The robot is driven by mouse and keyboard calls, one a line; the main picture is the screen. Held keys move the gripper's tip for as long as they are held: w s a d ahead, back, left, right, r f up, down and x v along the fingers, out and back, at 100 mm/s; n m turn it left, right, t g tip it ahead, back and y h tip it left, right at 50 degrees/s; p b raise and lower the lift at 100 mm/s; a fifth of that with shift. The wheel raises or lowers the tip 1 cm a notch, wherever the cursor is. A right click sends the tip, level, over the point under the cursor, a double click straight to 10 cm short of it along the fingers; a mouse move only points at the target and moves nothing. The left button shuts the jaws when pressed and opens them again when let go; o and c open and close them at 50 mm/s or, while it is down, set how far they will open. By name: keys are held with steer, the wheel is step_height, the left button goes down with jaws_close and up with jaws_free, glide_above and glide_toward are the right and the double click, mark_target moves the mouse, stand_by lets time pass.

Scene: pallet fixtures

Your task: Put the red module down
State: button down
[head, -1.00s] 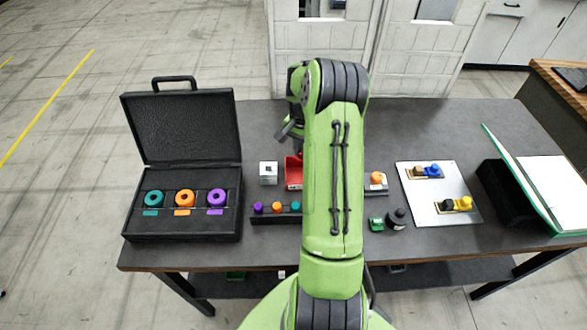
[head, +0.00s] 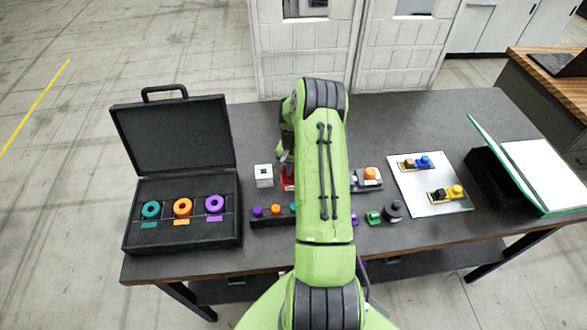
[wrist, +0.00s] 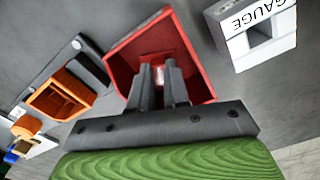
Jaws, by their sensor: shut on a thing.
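My gripper (wrist: 163,85) points down into an open red bin (wrist: 127,62) in the wrist view, its fingers close together. A small reddish piece with a pale face, which I take as the red module (wrist: 160,72), shows at the fingertips, low inside the bin walls. The fingers hide most of it, and I cannot tell whether it touches the bin floor. In the head view the red bin (head: 287,184) is mostly hidden behind my arm, and my gripper's tips cannot be made out there.
A white gauge block (wrist: 262,42) stands close beside the bin. On the other side is a fixture with an orange square socket (wrist: 60,98). A black case (head: 183,244) lies open at left; a rail with coloured knobs (head: 268,222) sits in front. A pale plate (head: 422,190) lies right.

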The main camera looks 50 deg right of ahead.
steer(key=shift+f, duration=0.2)
steer(key=c, duration=1.4)
jaws_free()
